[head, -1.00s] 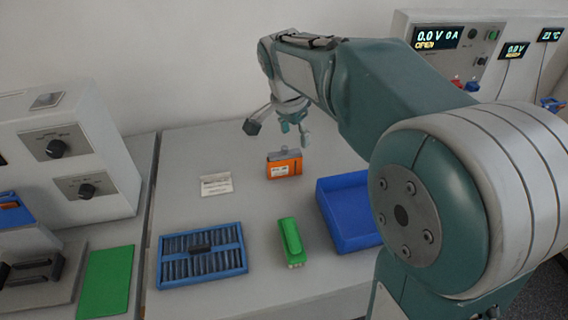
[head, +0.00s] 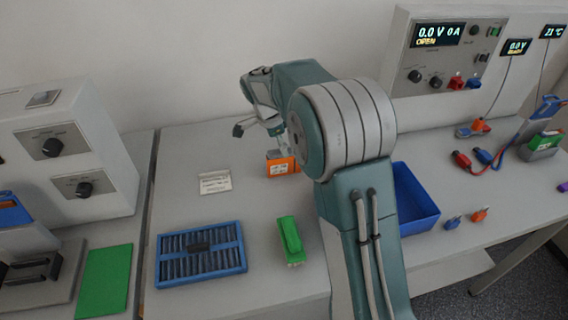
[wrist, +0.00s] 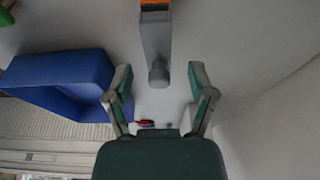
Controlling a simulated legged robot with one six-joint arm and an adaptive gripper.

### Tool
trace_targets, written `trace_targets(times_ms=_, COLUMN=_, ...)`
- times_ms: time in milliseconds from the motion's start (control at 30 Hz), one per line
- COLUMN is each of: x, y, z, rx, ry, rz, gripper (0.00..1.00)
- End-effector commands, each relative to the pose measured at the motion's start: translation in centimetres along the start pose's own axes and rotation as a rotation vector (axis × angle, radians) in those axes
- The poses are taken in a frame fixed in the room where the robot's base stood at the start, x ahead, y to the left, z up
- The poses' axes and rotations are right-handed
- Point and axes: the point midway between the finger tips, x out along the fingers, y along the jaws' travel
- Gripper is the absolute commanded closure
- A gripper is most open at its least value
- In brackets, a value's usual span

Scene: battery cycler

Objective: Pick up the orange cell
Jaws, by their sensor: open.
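The orange cell (head: 281,164) stands on the grey bench in the head view, with a white label on its front. In the head view my arm hides most of the gripper.
A blue bin (head: 416,200) stands right of the cell; it also shows in the wrist view (wrist: 60,80). Cycler panels (head: 445,50) stand at the back right.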

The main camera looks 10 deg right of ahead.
Motion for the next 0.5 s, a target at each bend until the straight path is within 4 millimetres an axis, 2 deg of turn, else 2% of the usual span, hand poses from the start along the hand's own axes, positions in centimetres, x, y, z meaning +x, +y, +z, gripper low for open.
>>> trace_targets(times_ms=233, x=3.9, y=0.1, z=0.2, rx=0.000, ry=0.001, rz=0.004, gripper=0.29)
trace_targets(times_ms=500, x=4.7, y=0.0, z=0.2, rx=0.000, ry=0.000, rz=0.001, gripper=0.29)
